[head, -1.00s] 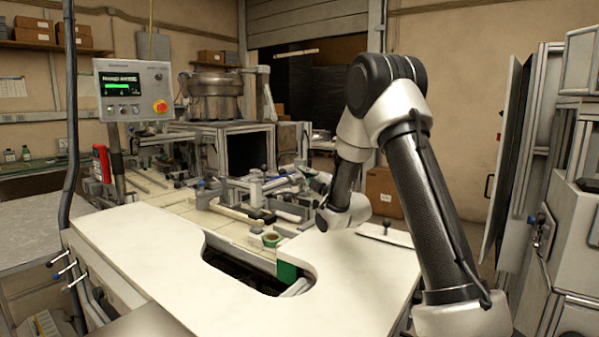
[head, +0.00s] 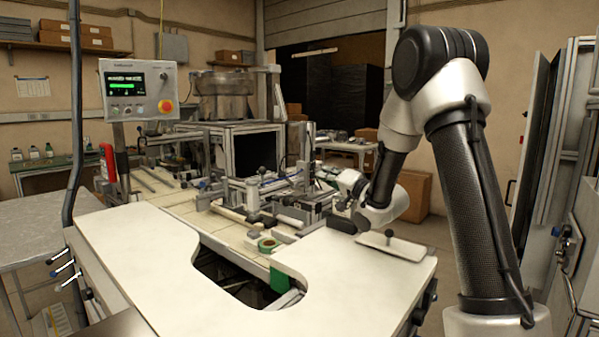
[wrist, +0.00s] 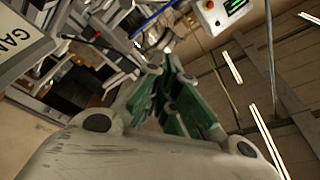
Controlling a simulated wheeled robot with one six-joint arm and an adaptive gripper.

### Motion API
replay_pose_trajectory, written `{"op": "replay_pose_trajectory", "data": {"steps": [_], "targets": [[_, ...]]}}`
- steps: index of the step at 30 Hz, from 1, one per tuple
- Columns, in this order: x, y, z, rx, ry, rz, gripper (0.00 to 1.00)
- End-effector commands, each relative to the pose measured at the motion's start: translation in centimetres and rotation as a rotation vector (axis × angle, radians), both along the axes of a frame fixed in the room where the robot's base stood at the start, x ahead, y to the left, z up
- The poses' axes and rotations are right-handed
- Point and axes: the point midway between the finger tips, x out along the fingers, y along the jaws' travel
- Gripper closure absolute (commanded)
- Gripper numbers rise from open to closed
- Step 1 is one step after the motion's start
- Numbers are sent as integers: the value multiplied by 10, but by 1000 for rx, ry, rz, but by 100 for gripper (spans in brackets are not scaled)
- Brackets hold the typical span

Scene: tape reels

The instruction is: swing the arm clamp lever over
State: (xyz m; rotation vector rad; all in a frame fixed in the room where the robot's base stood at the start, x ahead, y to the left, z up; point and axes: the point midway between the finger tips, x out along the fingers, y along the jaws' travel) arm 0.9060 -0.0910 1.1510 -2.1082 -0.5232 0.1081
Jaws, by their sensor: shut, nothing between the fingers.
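My gripper (wrist: 168,62) shows in the wrist view with its green-lined fingers drawn together and nothing held between them. In the head view, my arm reaches over the right side of the bench, and its wrist end is beside the machine fixtures; the fingertips are not clear there. A dark-knobbed lever (head: 262,171) stands among the fixtures, left of my wrist. I cannot tell which is the arm clamp lever.
The white bench top (head: 345,265) is mostly clear around its cutout. A control panel (head: 138,90) with a red-yellow button stands at left; it also shows in the wrist view (wrist: 220,10). A metal bowl (head: 222,97) and framed box are behind. A cabinet (head: 560,150) stands at right.

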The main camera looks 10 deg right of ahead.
Motion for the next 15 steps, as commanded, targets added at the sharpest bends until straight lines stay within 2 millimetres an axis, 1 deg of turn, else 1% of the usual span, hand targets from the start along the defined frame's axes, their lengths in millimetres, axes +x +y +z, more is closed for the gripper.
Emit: {"op": "replay_pose_trajectory", "data": {"steps": [2, 5, 8, 11, 15], "targets": [[1, 0, 0, 50, 24, 6, 100], [5, 2, 0, 72, 33, 10, 100], [16, 7, 2, 72, 31, 10, 100], [33, 15, 4, 71, 33, 10, 100], [61, 28, 8, 70, 30, 11, 100]]}}
